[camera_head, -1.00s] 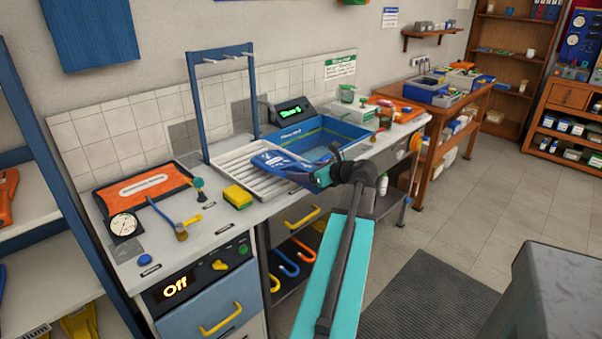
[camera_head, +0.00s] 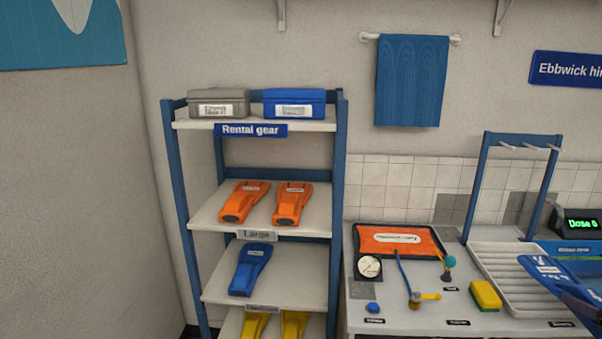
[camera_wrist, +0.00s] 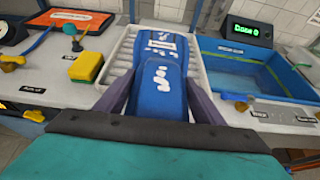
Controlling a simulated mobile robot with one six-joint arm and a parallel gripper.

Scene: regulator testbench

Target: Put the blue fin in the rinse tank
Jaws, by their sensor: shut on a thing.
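My gripper (camera_wrist: 157,102) is shut on a blue fin (camera_wrist: 160,62) with white markings. In the wrist view the fin points away from me, above the white ribbed draining tray (camera_wrist: 122,62). The held fin also shows at the right edge of the head view (camera_head: 548,268), where most of my gripper is out of frame. The blue rinse tank (camera_wrist: 238,52) stands just right of the draining tray, and its inside shows in the wrist view. Only a corner of the tank (camera_head: 575,250) shows in the head view. Another blue fin (camera_head: 250,268) lies on the rental shelf.
A blue rack frame (camera_head: 482,185) rises behind the draining tray. A yellow sponge (camera_head: 485,295), a brass-coloured fitting (camera_head: 416,300), a gauge (camera_head: 369,267) and an orange mat (camera_head: 385,228) lie on the counter to the left. A display reading "Dose 6" (camera_wrist: 248,32) stands behind the tank.

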